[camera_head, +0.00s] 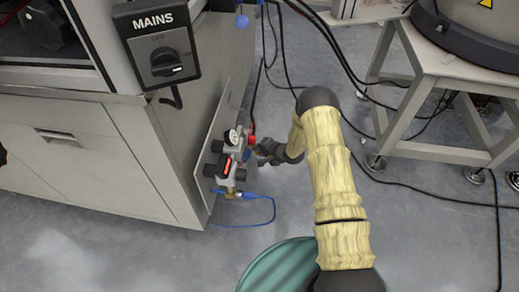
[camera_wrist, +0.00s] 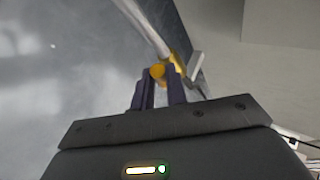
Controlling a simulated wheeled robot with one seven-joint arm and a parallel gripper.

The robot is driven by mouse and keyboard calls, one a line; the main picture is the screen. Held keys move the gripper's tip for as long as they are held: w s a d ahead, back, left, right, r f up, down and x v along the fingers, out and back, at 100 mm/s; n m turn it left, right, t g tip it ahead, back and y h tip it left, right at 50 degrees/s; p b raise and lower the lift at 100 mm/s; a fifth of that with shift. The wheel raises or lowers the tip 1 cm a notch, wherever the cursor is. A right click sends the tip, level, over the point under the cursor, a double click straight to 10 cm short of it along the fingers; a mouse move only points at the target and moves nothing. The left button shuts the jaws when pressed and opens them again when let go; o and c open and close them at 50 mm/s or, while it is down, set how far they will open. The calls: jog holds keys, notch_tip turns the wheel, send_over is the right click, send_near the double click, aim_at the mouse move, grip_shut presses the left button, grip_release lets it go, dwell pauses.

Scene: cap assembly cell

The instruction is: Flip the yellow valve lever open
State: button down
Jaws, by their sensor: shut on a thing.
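The yellow valve lever shows in the wrist view as a rounded yellow-orange end (camera_wrist: 157,71) between my gripper's dark fingertips. My gripper (camera_wrist: 159,77) is shut on it. A larger yellow part (camera_wrist: 178,66) sits just behind, beside a grey pipe-like piece (camera_wrist: 150,29). In the head view, my gripper (camera_head: 262,155) reaches in from the right to the valve assembly (camera_head: 228,165) on the cabinet's side panel. The lever's full length and angle cannot be told; my gripper and the fittings hide most of it there.
A MAINS switch box (camera_head: 158,43) is on the cabinet (camera_head: 90,150) above. A machine stand (camera_head: 445,110) is at right, with black cables on the floor. A green round object (camera_head: 277,268) is at the bottom.

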jog(key=shift+s+a+f+n+t+p, duration=0.15)
jog(key=shift+f+n+t+p, duration=0.25)
jog(key=shift+t, duration=0.4)
jog(key=shift+s+d+f+n+t+p, duration=0.15)
jog(key=shift+f+n+t+p, duration=0.1)
jog(key=shift+f+n+t, duration=0.4)
jog(key=shift+r, duration=0.15)
jog(key=c, duration=1.4)
grip_release()
jog(key=shift+s, duration=0.1)
jog(key=p+v, duration=0.8)
jog(key=v, duration=0.9)
jog(key=shift+s+p, duration=0.25)
jog(key=shift+p, duration=0.15)
